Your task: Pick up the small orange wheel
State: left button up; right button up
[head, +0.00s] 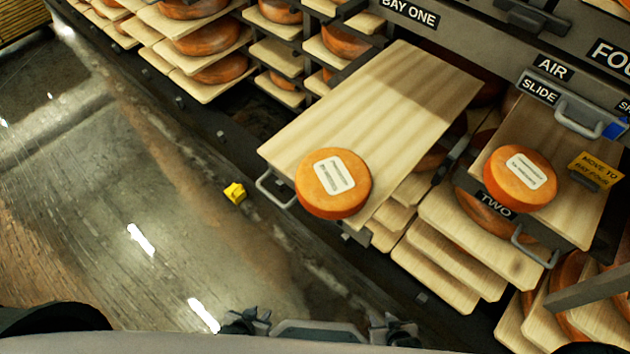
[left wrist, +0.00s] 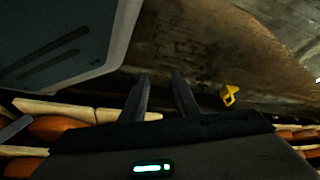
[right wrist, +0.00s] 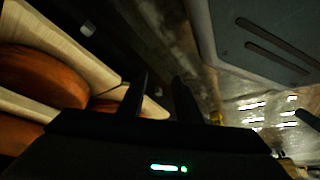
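Two orange cheese wheels with white labels lie flat in the head view. One wheel (head: 334,184) is at the near end of a long pale board (head: 385,105) that sticks out from the rack. The other wheel (head: 520,177) is on a shorter board (head: 545,225) at the right and looks slightly smaller. My left gripper (left wrist: 160,76) is open, with nothing between its fingers. My right gripper (right wrist: 160,78) is also open and empty. Both are apart from the two labelled wheels, which show in neither wrist view.
Rack shelves with more wheels (head: 207,37) line the back and right. Metal handles (head: 275,190) stick out from the board fronts. A yellow object (head: 234,192) lies on the floor, also in the left wrist view (left wrist: 229,95). A yellow sign (head: 595,168) reads "move to bay four". The floor at left is clear.

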aim_at(332, 183)
jog(key=k+j+z, duration=0.1)
jog(key=j, duration=0.35)
jog(key=k+j+z, duration=0.15)
jog(key=j, duration=0.35)
jog(key=k+j+z, duration=0.1)
jog(key=j, duration=0.3)
jog(key=k+j+z, duration=0.1)
jog(key=j, duration=0.35)
jog(key=k+j+z, duration=0.1)
jog(key=k+j, duration=0.2)
jog(key=k+j+z, duration=0.15)
jog(key=j, duration=0.35)
jog(key=k+j+z, duration=0.1)
jog(key=k+j, duration=0.15)
jog(key=j, duration=0.15)
